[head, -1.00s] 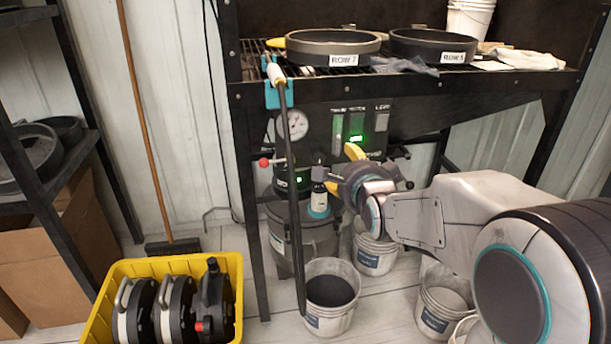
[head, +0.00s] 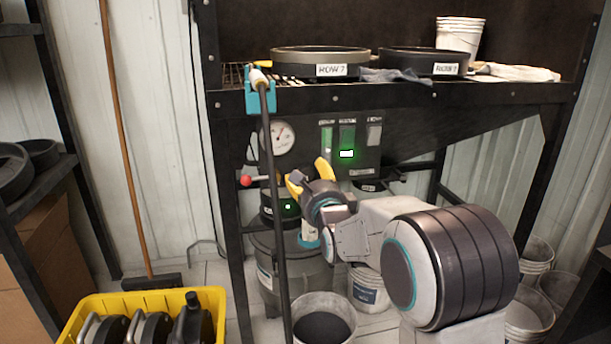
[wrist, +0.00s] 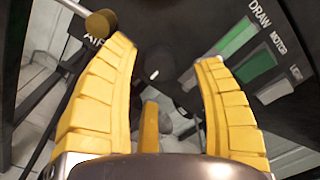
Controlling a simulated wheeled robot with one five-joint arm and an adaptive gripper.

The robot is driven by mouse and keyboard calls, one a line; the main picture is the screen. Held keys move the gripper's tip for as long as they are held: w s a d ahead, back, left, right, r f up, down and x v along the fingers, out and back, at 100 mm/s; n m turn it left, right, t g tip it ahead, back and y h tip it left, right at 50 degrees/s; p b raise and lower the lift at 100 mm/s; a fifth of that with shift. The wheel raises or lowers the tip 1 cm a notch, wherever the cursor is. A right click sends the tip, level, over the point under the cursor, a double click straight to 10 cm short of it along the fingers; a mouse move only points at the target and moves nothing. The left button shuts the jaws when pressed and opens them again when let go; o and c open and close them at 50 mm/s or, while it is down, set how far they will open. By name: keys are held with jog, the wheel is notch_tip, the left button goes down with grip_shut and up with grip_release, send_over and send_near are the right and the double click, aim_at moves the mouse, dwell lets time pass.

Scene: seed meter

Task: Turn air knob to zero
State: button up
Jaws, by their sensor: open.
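In the wrist view, a dark round knob (wrist: 153,66) with a short white mark sits on the black panel, near a partly covered label that seems to read AIR (wrist: 95,40). My gripper (wrist: 166,52) is open, with one yellow finger on each side of the knob in this view. Nothing is between the fingers, and I see no contact with the knob. In the head view my gripper (head: 308,176) is in front of the panel, below and right of the white dial gauge (head: 279,137). The knob is hidden there behind my gripper.
A black rod (head: 273,200) hangs from a teal bracket left of my gripper. A red-balled lever (head: 246,181) is beside it.

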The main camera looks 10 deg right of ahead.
aim_at(307, 174)
jog(key=shift+w, duration=1.85)
jog(key=shift+c, duration=0.3)
jog(key=c, duration=1.1)
jog(key=shift+c, duration=0.2)
